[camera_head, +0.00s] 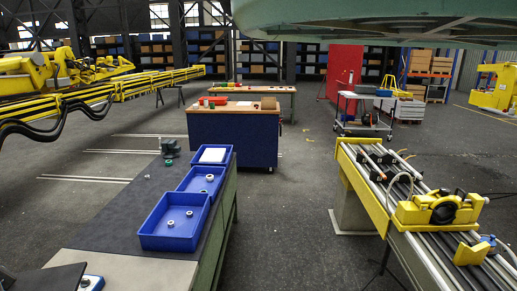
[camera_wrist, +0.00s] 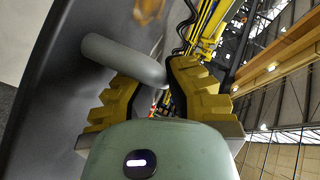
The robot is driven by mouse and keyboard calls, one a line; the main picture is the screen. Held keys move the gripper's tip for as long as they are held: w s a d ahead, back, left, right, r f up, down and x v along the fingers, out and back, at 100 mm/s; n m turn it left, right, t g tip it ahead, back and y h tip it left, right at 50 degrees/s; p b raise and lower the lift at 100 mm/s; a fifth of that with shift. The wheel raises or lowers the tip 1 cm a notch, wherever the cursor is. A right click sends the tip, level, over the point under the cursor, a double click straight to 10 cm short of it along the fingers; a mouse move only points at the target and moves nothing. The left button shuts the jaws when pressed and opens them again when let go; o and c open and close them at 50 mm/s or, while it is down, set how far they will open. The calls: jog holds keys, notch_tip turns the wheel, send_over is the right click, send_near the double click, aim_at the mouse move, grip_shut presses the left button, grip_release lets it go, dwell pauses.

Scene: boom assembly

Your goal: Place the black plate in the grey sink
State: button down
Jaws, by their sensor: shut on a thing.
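In the wrist view, my gripper (camera_wrist: 152,76) has two yellow stepped fingers and is shut on a smooth grey rounded bar (camera_wrist: 122,57). The bar sticks out to the upper left from between the fingertips; its lower right end is partly hidden by the fingers. A wide dark surface lies behind it on the left, and I cannot tell what it is. My gripper is not seen in the head view. I can make out no sure black plate and no grey sink in either view.
A long workbench (camera_head: 110,214) carries blue bins (camera_head: 173,238) with small round parts. A blue-sided table (camera_head: 232,140) stands beyond. A yellow-framed rail assembly (camera_head: 364,190) is at right, with a cart (camera_head: 363,127) behind. Dark floor between is clear.

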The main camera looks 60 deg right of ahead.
notch_tip(320, 180, up, 11)
jog(key=p, duration=0.9)
jog(key=shift+r, duration=0.15)
